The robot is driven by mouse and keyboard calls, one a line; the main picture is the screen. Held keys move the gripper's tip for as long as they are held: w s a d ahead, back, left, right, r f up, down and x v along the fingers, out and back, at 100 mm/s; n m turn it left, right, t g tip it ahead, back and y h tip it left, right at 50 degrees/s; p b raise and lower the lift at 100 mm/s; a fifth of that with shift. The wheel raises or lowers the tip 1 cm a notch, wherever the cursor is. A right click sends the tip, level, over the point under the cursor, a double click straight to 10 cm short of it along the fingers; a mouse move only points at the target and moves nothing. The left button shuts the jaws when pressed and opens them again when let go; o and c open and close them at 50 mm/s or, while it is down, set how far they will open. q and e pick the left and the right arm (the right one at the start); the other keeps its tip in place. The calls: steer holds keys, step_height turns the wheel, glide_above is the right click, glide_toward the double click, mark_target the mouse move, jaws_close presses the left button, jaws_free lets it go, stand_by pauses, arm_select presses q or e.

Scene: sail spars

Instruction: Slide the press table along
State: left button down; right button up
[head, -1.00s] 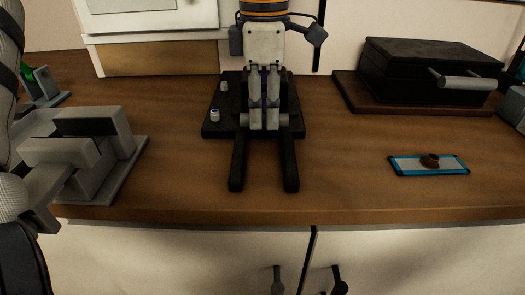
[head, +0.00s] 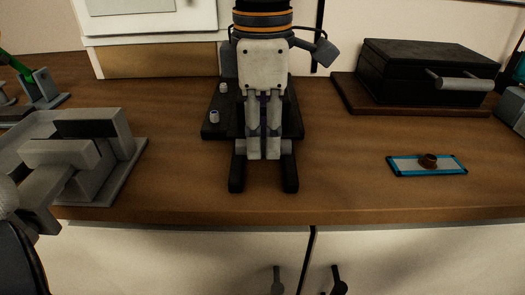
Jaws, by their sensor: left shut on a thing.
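The black press table (head: 210,128) stands at the middle of the wooden worktop, with two dark rails (head: 236,180) running from it to the worktop's front. My left gripper (head: 264,155) points down over it, its two grey fingers close together. They are shut on a grey crossbar (head: 288,147) that spans the rails, with its ends showing on both sides. The crossbar sits partway along the rails, a little in front of the black plate. The fingers and palm hide the middle of the press table and whatever is behind them.
A black case (head: 425,62) with a grey handle stands at back right. A blue-edged plate (head: 405,166) with a brown piece lies at right.

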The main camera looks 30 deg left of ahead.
arm_select(q)
steer(key=shift+s+d+f, duration=0.25)
steer(key=shift+s+d, duration=0.1)
steer(key=shift+s, duration=0.25)
steer(key=shift+s+d+f, duration=0.2)
steer(key=shift+s+d, duration=0.15)
steer(key=shift+s, duration=0.25)
steer(key=shift+s+d+f, duration=0.25)
steer(key=shift+s+d, duration=0.1)
steer(key=shift+s, duration=0.25)
steer(key=c, duration=1.4)
jaws_free()
steer(key=shift+o, duration=0.2)
steer(key=shift+w+r, duration=0.1)
steer(key=shift+w, duration=0.15)
step_height(320, 180, up, 8)
steer(key=shift+r, duration=0.15)
